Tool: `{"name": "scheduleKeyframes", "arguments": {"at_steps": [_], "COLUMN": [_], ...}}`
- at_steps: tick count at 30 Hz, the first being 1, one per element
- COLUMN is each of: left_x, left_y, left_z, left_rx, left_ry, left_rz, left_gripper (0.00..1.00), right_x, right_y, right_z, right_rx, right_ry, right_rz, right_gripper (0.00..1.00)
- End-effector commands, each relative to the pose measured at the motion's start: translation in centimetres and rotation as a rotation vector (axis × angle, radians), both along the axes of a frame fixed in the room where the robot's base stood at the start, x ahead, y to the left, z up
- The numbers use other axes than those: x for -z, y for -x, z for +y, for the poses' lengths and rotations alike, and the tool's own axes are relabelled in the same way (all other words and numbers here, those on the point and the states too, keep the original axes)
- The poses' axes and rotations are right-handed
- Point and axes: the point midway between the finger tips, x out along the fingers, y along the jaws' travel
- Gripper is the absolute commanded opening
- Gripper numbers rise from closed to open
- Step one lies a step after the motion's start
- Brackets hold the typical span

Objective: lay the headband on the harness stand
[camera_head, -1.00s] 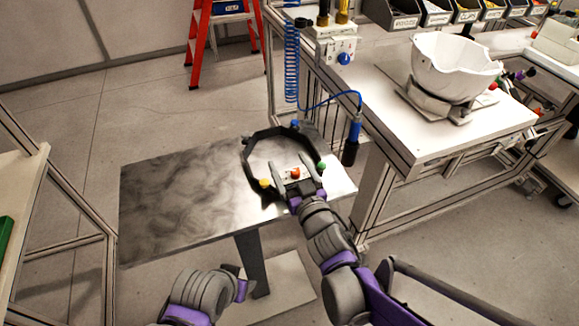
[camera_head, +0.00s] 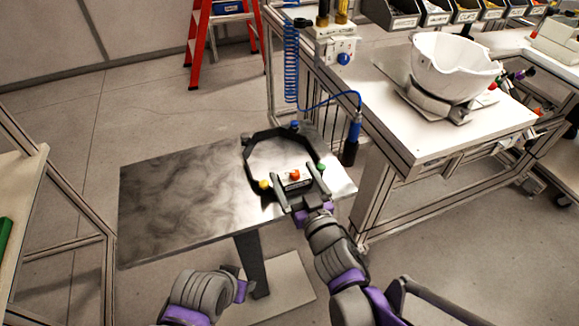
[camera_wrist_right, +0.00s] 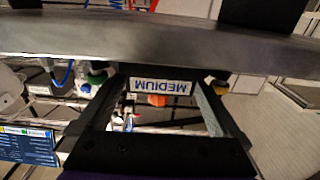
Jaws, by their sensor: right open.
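The headband (camera_head: 250,158) is a black angular ring with blue, yellow, green and orange knobs. It lies over the right part of the metal-topped stand (camera_head: 175,200), which I take for the harness stand; exact contact underneath is hidden. My right gripper (camera_head: 292,173) is open at the ring's near side, its fingers on either side of the headband's MEDIUM label. In the right wrist view this label (camera_wrist_right: 160,86) shows upside down between the fingers (camera_wrist_right: 155,100), with gaps at both sides. My left gripper (camera_head: 241,288) is low, in front of the stand; its jaw state is unclear.
A white workbench (camera_head: 400,135) stands right of the stand, bearing a white helmet shell (camera_head: 452,68) on a support. A blue coiled hose (camera_head: 291,65) and a hanging blue tool (camera_head: 353,138) are close behind the headband. The stand's left part is bare.

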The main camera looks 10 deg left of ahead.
Motion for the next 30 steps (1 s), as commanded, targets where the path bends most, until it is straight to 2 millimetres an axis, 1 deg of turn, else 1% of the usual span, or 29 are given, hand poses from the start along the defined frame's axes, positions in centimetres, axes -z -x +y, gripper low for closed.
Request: {"name": "scheduleKeyframes", "arguments": {"at_steps": [1,6,9,12,18,23,25,26,28,29,30], "left_x": [0.1,0.1,0.1,0.1,0.0,0.0,0.0,0.0,0.0,0.0,0.0], "left_y": [0.0,0.0,0.0,0.0,0.0,0.0,0.0,0.0,0.0,0.0,0.0], "left_z": [0.0,0.0,0.0,0.0,0.0,0.0,0.0,0.0,0.0,0.0,0.0], "left_rx": [0.000,0.000,0.000,0.000,0.000,0.000,0.000,0.000,0.000,0.000,0.000], "left_ry": [0.000,0.000,0.000,0.000,0.000,0.000,0.000,0.000,0.000,0.000,0.000], "left_rz": [0.000,0.000,0.000,0.000,0.000,0.000,0.000,0.000,0.000,0.000,0.000], "left_gripper": [0.55,0.55,0.55,0.55,0.55,0.55,0.55,0.55,0.55,0.55,0.55], "right_x": [0.1,0.1,0.1,0.0,0.0,0.0,0.2,0.3,1.0,1.5,2.5], "right_y": [1.1,4.1,5.5,6.4,7.1,7.1,6.9,6.7,5.9,5.6,5.4], "right_z": [-0.8,-2.9,-3.7,-4.4,-4.9,-4.9,-5.5,-6.1,-8.8,-10.4,-13.0], "right_rx": [0.001,0.002,0.002,0.001,0.001,0.001,0.022,0.044,0.134,0.187,0.267], "right_ry": [0.002,0.002,0.001,0.001,0.001,0.001,0.007,0.013,0.041,0.060,0.091], "right_rz": [-0.001,0.000,0.000,-0.001,-0.001,0.000,0.009,0.020,0.066,0.099,0.156], "right_gripper": [1.00,1.00,1.00,1.00,1.00,1.00,1.00,1.00,1.00,1.00,1.00]}}
